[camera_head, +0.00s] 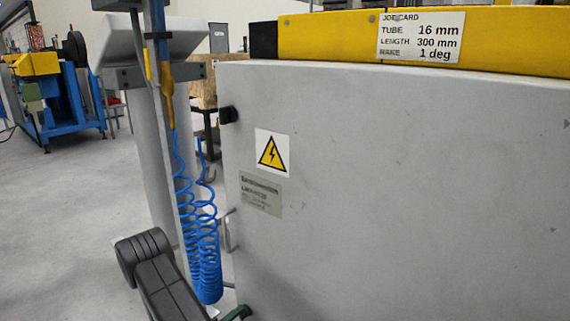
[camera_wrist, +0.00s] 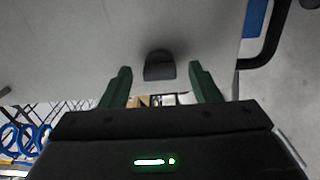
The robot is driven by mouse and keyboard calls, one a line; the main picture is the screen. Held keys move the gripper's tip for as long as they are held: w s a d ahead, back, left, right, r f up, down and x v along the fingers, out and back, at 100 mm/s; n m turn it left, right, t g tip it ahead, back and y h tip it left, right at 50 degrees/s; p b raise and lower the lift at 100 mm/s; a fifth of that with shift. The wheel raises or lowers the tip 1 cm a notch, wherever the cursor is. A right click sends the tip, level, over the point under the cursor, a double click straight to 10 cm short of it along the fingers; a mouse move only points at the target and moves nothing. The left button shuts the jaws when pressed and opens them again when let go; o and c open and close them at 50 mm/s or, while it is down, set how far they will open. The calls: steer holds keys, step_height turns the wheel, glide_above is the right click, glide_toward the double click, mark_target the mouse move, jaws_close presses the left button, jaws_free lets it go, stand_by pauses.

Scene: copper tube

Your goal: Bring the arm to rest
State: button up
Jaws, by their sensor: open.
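My gripper (camera_wrist: 160,69) is in the wrist view, with its two green fingers spread apart and nothing between them. A dark rounded block on a pale grey surface shows beyond the fingertips; I cannot tell how far away it is. In the head view, part of my dark arm (camera_head: 160,278) shows at the bottom, left of the grey cabinet (camera_head: 400,190). A small green piece shows at the bottom edge there, mostly cut off; the rest of the gripper is out of that view.
A coiled blue hose (camera_head: 203,245) hangs close beside my arm, in front of a grey post (camera_head: 155,160). The cabinet has a warning sign (camera_head: 272,152), a handle (camera_head: 229,231) and a yellow top with a job card (camera_head: 419,37). Open floor (camera_head: 65,220) lies at left.

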steer(key=p+v, duration=0.3)
steer(key=v, duration=1)
steer(key=b+x, duration=0.3)
steer(key=x, duration=1)
steer(key=shift+w+d+b, duration=0.25)
steer(key=shift+d+b, duration=0.05)
steer(key=shift+w+d, duration=0.1)
steer(key=shift+w, duration=0.1)
steer(key=n, duration=0.3)
steer(key=n+p, duration=0.1)
steer(key=n, duration=0.2)
steer(key=shift+r+n, duration=0.2)
steer(key=shift+n, duration=0.2)
steer(key=n+p, duration=0.2)
steer(key=n, duration=0.2)
steer(key=shift+r, duration=0.1)
steer(key=shift+n+p, duration=0.85)
steer(key=shift+n, duration=1.05)
